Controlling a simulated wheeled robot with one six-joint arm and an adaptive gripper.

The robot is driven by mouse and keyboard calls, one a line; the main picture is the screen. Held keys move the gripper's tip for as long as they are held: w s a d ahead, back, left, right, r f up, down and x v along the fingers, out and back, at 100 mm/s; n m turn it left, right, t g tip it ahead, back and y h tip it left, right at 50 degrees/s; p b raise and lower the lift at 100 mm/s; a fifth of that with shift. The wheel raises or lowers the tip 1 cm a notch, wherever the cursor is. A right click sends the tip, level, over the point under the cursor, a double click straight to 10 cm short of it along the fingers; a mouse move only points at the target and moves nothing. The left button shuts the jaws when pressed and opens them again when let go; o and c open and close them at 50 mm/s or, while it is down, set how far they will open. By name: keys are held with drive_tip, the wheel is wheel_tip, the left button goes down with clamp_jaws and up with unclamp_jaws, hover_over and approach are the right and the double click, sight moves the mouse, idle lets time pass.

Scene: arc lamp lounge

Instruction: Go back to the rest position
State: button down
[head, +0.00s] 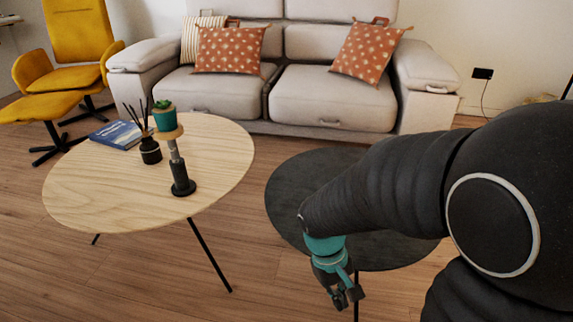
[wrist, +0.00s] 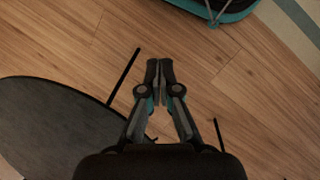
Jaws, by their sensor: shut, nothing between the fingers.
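My gripper (head: 347,297) hangs at the end of my black arm in the lower right of the head view, in front of the dark round table (head: 292,205). In the wrist view my gripper (wrist: 165,66) points over the wooden floor, with its two fingers together and nothing between them. The dark table (wrist: 50,130) also shows at the lower left of the wrist view. My arm hides part of this table in the head view.
A light wood table (head: 95,193) at left holds a book (head: 118,135), a reed diffuser (head: 150,152) and a small plant (head: 164,116) on a stand. A sofa (head: 330,98) stands behind, and a yellow chair (head: 80,40) at far left. Open floor (head: 160,275) lies in front.

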drive_tip(key=s+d+r+m+t+y+p, duration=0.1)
drive_tip(key=r+t, duration=0.3)
drive_tip(key=r, duration=0.7)
drive_tip(key=s+d+r+m+t+y+p, duration=0.1)
drive_tip(key=s+d+r+m+t+p, duration=0.2)
drive_tip(key=r, duration=0.8)
drive_tip(key=shift+s+d+r+m+t+y+p, duration=0.2)
drive_tip(key=shift+s+r+m+t+y+p, duration=0.15)
drive_tip(key=shift+s, duration=0.3)
drive_tip(key=shift+a, duration=0.1)
